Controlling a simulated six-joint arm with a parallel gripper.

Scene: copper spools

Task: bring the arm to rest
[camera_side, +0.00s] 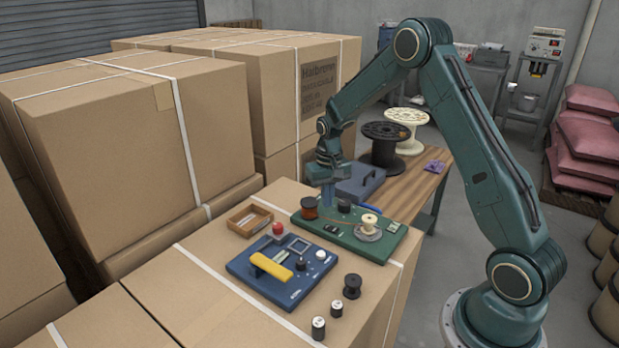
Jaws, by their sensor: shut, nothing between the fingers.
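My gripper (328,196) points down over the back part of a green board (345,240) that lies on a strapped cardboard box. Its fingers are shut with nothing between them. A copper-coloured spool (309,208) stands on the board just left of the fingers, and a dark spool (344,206) stands just right of them. A pale spool (369,222) sits on a round disc at the board's right side. Whether the fingertips touch the board is too small to tell.
A blue panel (278,268) with a yellow bar lies in front, and a small wooden tray (250,220) at left. Several small spools, one black (352,286), stand near the front edge. Tall cartons (100,150) rise at left. A blue case (360,182) lies behind on a wooden bench (410,195).

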